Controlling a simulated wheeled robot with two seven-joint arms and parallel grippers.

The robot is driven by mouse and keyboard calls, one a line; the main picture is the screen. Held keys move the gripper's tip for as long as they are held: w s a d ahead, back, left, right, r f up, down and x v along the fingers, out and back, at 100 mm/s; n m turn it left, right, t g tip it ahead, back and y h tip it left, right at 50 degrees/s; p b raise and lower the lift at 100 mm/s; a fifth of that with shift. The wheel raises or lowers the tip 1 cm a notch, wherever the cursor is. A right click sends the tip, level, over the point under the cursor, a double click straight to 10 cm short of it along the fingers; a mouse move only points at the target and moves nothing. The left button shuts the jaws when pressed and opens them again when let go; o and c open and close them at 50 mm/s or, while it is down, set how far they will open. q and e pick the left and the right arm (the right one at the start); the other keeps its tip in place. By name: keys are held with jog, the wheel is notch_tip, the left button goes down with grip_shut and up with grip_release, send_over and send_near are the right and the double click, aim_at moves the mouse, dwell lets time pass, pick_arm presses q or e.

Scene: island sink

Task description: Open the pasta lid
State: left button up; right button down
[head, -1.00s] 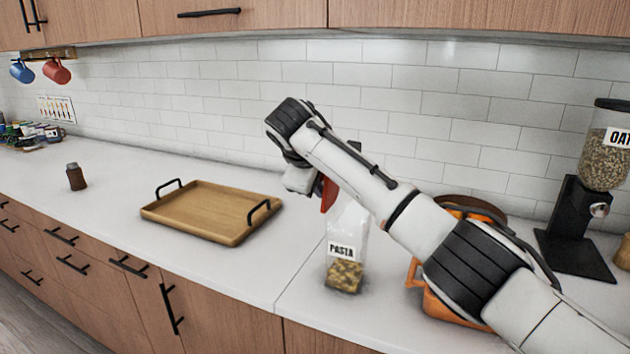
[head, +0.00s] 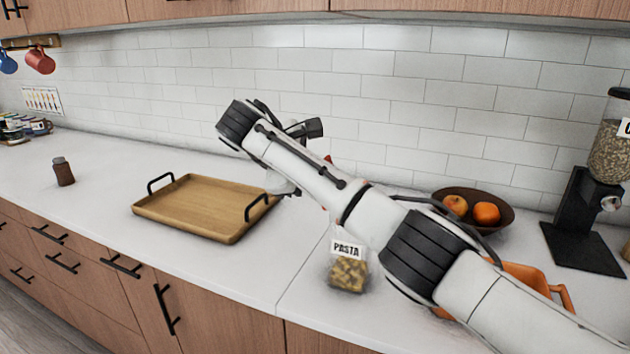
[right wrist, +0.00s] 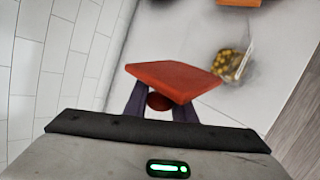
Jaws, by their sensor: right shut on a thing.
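In the head view my arm hides the fingers and most of the lid; only a red sliver (head: 328,159) shows. My left gripper is not in view.
A wooden tray (head: 190,229) with black handles lies left of the container, and a brown bottle (head: 63,171) farther left. A fruit bowl (head: 503,221), an orange container (head: 528,275) and a grain dispenser (head: 585,215) stand right. Counter in front of the tray is clear.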

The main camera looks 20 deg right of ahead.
jog(key=c, duration=1.5)
grip_release()
jog(key=shift+o, duration=0.2)
jog(key=b+v, duration=0.1)
jog(key=v, duration=0.4)
jog(key=shift+a+r, duration=0.2)
jog(key=shift+a, duration=0.05)
jog(key=shift+p+v, duration=0.7)
jog(key=shift+v, duration=1.6)
jog(key=shift+s+d, duration=0.1)
jog(key=shift+s, duration=0.05)
